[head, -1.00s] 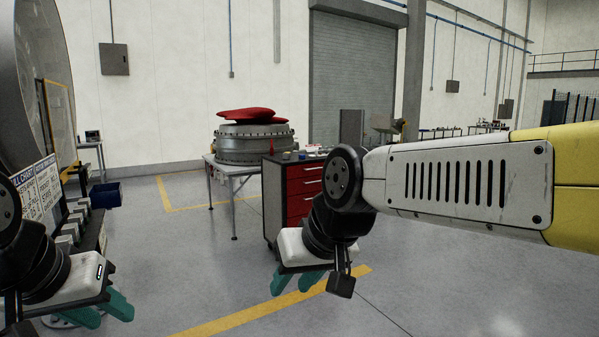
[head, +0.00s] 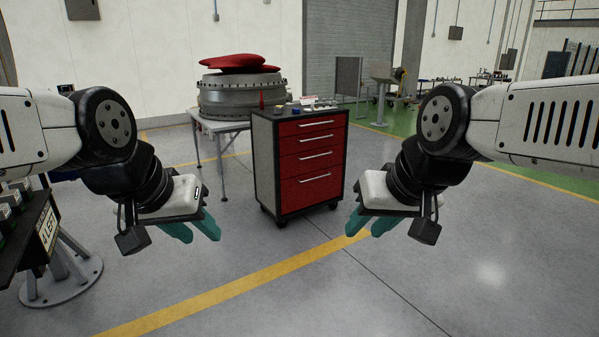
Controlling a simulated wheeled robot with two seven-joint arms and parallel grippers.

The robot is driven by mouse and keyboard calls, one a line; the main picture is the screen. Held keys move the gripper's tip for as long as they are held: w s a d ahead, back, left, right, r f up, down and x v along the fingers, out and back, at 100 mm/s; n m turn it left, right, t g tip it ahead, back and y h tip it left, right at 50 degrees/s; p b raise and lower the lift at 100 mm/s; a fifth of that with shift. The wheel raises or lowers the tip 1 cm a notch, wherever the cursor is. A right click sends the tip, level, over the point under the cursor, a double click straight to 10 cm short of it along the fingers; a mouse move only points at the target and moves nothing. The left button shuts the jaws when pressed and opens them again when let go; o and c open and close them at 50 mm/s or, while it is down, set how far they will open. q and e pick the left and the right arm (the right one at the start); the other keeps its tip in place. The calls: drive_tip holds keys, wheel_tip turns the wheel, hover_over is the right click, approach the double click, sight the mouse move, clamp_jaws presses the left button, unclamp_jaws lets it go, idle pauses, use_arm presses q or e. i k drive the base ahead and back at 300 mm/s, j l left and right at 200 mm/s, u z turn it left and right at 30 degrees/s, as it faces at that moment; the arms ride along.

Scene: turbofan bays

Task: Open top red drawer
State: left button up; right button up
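A tool cabinet (head: 262,170) on wheels stands ahead in the middle of the head view. It has a black frame and several red drawers with silver handles, and all look shut. The top red drawer (head: 297,128) sits just under the cabinet's top. My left gripper (head: 197,232) is at the left, in front of the cabinet and apart from it. My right gripper (head: 367,227) is at the right, also apart from it. Each gripper shows two teal fingers with a gap between them, and nothing is held.
A grey engine casing (head: 240,95) with a red cover stands on a table (head: 222,126) behind the cabinet. A stand with a grey round base (head: 62,280) is at the lower left. Small items lie on the cabinet top. The floor before the cabinet, crossed by a yellow line (head: 235,288), is clear.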

sight(293, 127)
drive_tip(key=i+z, duration=0.25)
drive_tip(key=i, duration=2)
drive_tip(key=i+l+u, duration=0.15)
drive_tip(key=i+u, duration=0.2)
drive_tip(key=i, duration=0.3)
drive_tip(key=i+l+u, duration=0.35)
drive_tip(key=i, duration=0.3)
drive_tip(key=i+l+u, duration=0.4)
drive_tip(key=i+l, duration=0.15)
drive_tip(key=i, duration=0.05)
